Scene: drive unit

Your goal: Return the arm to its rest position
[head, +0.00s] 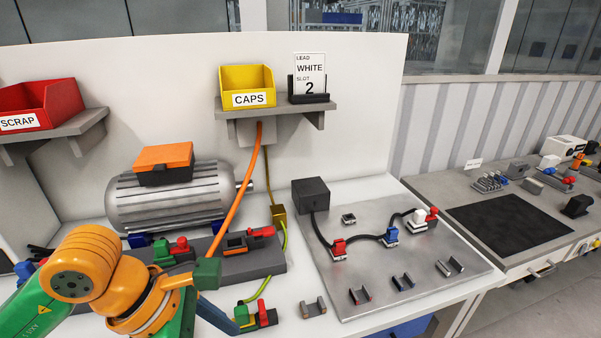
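My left arm (85,265), green and orange, comes in from the lower left. Its bent elbow and wrist section stand in front of the motor's base. The fingers of my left gripper cannot be made out, so I cannot tell whether they hold anything. A dark green block (207,273) shows at the wrist's right edge, at the lower end of an orange cable (240,216); whether the arm touches it is unclear. My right arm and gripper are not in view.
A finned motor (175,205) stands behind the arm. A metal board (350,265) with black leads and clips lies to the right. A red-and-green connector (262,316) is near the front. A shelf (270,108) holds a yellow caps bin (247,86); a red scrap bin (45,105) is left.

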